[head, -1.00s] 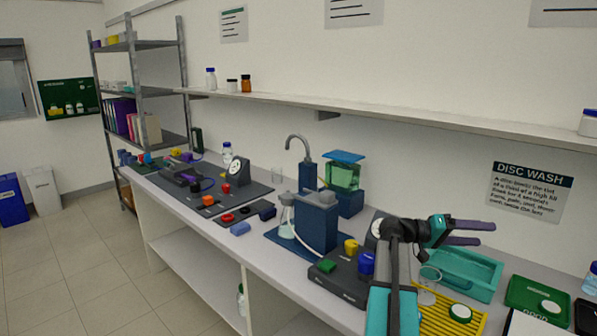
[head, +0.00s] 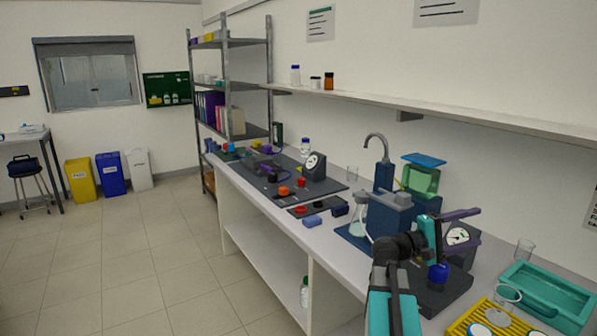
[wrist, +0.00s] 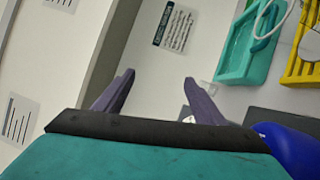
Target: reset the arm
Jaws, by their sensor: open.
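My gripper (head: 462,214) is raised over the bench at the right of the head view, with its purple fingers pointing right. In the wrist view my gripper (wrist: 159,80) shows two purple fingers spread apart with nothing between them. My teal and black arm reaches up from the bottom of the head view. The gripper overlaps the dark gauge (head: 458,237) in the picture; I cannot tell how far apart they are. A blue knob (head: 437,274) shows just below the gripper, and a blue rounded thing (wrist: 287,138) is close at the wrist view's lower right.
The bench carries a tap (head: 379,140), a teal tray (head: 585,308), a yellow rack (head: 462,328) and a glass beaker (head: 524,251). A wall shelf (head: 450,119) runs above. Open floor (head: 150,250) lies to the left, with bins (head: 110,174) at the back.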

